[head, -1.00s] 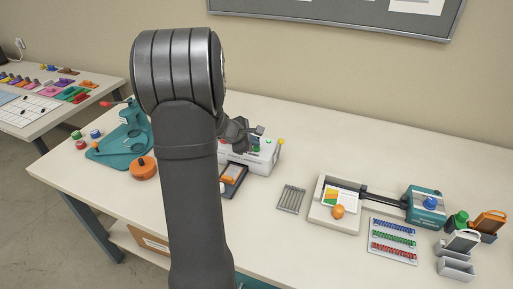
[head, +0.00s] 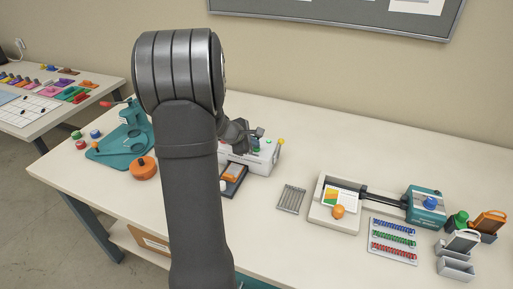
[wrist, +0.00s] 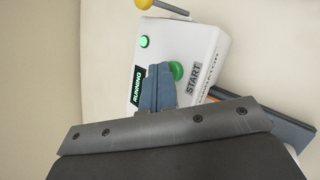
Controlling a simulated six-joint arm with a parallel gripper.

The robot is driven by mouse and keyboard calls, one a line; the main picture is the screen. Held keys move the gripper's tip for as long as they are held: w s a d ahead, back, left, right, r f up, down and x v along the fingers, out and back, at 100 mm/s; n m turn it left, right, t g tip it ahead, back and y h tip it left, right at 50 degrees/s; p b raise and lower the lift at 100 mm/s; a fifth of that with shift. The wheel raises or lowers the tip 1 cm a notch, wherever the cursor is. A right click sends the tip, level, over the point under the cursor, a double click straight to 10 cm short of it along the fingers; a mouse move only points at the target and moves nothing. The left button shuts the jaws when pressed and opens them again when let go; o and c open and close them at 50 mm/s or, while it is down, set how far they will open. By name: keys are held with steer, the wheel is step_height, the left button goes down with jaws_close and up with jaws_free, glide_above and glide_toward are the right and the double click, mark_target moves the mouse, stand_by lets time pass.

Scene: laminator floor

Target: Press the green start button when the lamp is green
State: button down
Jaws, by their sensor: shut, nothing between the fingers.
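The white laminator (head: 262,160) stands on the bench, partly hidden behind my arm in the head view. In the wrist view its white case (wrist: 205,42) carries a bright green lamp (wrist: 144,41), a lit green RUNNING label (wrist: 137,86) and the round green start button (wrist: 178,70) beside the word START. My gripper (wrist: 159,67) is shut and empty. Its blue-grey fingertips are right at the button and cover part of its left side; I cannot tell whether they touch it. In the head view my gripper (head: 256,133) is over the laminator's top.
A yellow-knobbed lever (wrist: 144,4) sticks out from the laminator. A dark tray (head: 235,181) lies in front of it, and a wire rack (head: 291,198) to its right. A trimmer (head: 333,223) stands further right, a teal press (head: 122,140) at left.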

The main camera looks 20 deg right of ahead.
steer(key=shift+r, duration=3.3)
steer(key=shift+f, duration=0.15)
step_height(320, 180, up, 4)
glide_above(254, 149)
